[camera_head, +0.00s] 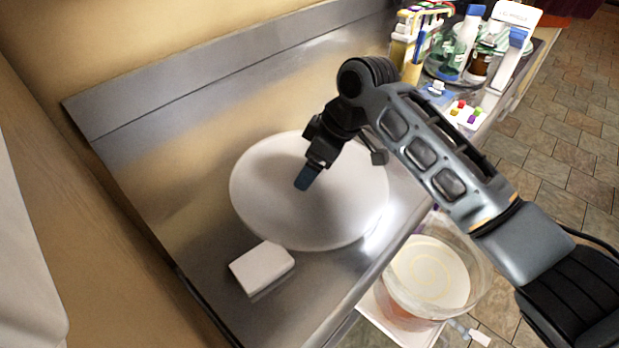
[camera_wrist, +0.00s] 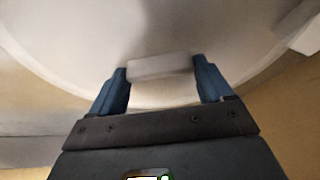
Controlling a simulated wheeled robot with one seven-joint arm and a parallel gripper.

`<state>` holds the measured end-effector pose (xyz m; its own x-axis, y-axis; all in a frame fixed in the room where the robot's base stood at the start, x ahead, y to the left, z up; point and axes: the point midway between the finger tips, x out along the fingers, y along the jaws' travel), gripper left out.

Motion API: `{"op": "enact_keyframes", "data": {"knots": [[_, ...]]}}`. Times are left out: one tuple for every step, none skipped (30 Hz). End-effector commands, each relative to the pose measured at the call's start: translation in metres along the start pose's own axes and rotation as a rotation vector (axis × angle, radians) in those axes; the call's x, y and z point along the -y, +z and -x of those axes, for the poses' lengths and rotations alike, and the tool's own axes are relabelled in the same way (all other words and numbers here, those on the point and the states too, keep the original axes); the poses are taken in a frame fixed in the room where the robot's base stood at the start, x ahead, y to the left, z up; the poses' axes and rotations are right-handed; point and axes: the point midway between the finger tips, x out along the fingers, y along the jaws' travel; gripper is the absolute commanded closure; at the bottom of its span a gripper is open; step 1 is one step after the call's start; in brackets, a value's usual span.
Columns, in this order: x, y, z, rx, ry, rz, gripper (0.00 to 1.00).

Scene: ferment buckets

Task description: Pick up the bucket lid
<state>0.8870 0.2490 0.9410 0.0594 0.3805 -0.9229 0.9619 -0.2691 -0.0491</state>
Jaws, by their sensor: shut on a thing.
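The bucket lid (camera_head: 265,200) is a large, round, white disc over the steel counter in the head view. It fills much of the wrist view (camera_wrist: 60,50). My gripper (camera_head: 308,178) reaches down over the middle of the lid. In the wrist view my gripper (camera_wrist: 160,85) has its two blue fingers on either side of a short pale block, the lid's handle (camera_wrist: 160,68), and is shut on it. I cannot tell whether the lid rests on the counter or is slightly above it.
A white block (camera_head: 262,267) lies on the steel counter (camera_head: 140,135) near the lid. An open clear bucket (camera_head: 430,275) stands below the counter's right edge. Bottles (camera_head: 458,45) and a small tray with coloured cubes (camera_head: 466,112) crowd the far end. The counter's left part is clear.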

Motion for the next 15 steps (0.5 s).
{"op": "enact_keyframes", "data": {"knots": [[0.000, 0.000, 0.000, 0.000, 0.000, 0.000, 0.55], [0.000, 0.000, 0.000, 0.000, 0.000, 0.000, 0.57], [0.000, 0.000, 0.000, 0.000, 0.000, 0.000, 0.61], [0.000, 0.000, 0.001, -0.001, 0.001, 0.000, 0.62], [0.000, 0.000, 0.001, -0.001, 0.001, 0.000, 0.62], [0.000, 0.000, 0.001, -0.001, 0.001, 0.000, 0.62], [0.000, 0.000, 0.001, -0.001, 0.001, 0.000, 0.62], [0.000, 0.000, 0.001, -0.001, 0.001, 0.000, 0.62], [0.000, -0.001, 0.001, -0.001, 0.001, 0.000, 0.62], [0.000, -0.001, 0.001, -0.001, 0.001, 0.001, 0.62], [0.000, -0.001, 0.002, -0.001, 0.001, 0.001, 0.62], [0.000, -0.002, 0.004, -0.002, 0.002, 0.001, 0.62], [0.000, -0.004, 0.007, -0.003, 0.002, 0.002, 0.62], [0.000, -0.005, 0.010, -0.003, 0.002, 0.002, 0.62], [0.000, -0.007, 0.015, -0.003, 0.002, 0.003, 0.62]]}}
